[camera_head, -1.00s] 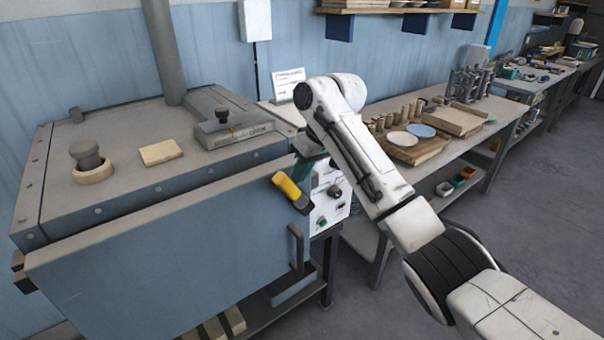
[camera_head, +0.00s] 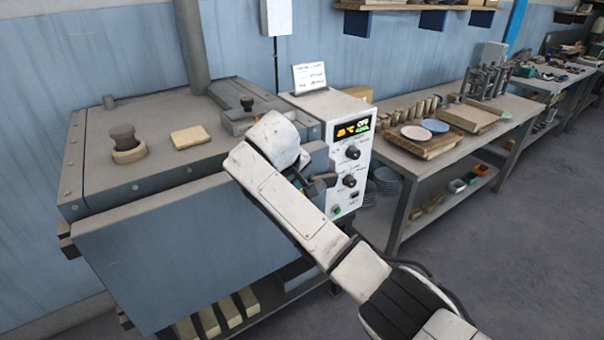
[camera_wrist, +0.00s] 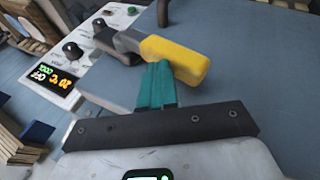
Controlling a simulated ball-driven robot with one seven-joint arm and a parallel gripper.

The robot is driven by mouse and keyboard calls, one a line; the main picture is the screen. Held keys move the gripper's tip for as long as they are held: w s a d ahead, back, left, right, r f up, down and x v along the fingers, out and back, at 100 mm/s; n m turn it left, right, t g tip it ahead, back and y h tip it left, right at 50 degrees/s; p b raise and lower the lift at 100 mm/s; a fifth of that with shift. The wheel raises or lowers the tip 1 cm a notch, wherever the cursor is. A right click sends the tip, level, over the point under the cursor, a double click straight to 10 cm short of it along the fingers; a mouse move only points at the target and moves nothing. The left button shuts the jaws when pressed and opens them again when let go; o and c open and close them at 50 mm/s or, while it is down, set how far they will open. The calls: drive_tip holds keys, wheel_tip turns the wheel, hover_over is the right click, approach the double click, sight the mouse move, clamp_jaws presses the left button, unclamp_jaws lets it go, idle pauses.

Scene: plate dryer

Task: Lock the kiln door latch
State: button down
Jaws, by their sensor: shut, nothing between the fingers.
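The kiln is a blue-grey box with a broad blue door (camera_head: 185,255) on its front; the door also shows in the wrist view (camera_wrist: 255,75). The latch handle (camera_wrist: 178,60) has a yellow grip and a grey lever running left toward the control panel side. In the head view my arm hides it. My gripper (camera_wrist: 158,72) has teal fingers, shut and empty. Its fingertips are at the near side of the yellow grip, touching or very close; I cannot tell which. A dark door handle (camera_wrist: 163,12) lies just beyond the latch.
A white control panel (camera_head: 350,150) with knobs and a lit display stands right of the door. A workbench (camera_head: 395,165) with plates and cups is further right. A stone-coloured slab (camera_head: 190,137) and a round plug (camera_head: 125,145) sit on the kiln top. Floor to the right is clear.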

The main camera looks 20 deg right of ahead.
drive_tip(key=shift+s+a+f+h, duration=0.15)
drive_tip(key=shift+a+f+h, duration=0.25)
drive_tip(key=shift+f+h, duration=0.35)
drive_tip(key=shift+a+f+t+b, duration=0.3)
drive_tip(key=shift+f, duration=0.2)
drive_tip(key=shift+s+f, duration=0.15)
drive_tip(key=shift+f, duration=0.15)
drive_tip(key=shift+r, duration=0.1)
wheel_tip(320, 180, up, 5)
drive_tip(key=p, duration=0.4)
drive_tip(key=b+v, duration=0.2)
drive_tip(key=v, duration=0.7)
drive_tip(key=shift+s+a+b, duration=0.2)
drive_tip(key=shift+a+b, duration=0.1)
drive_tip(key=shift+a, duration=0.15)
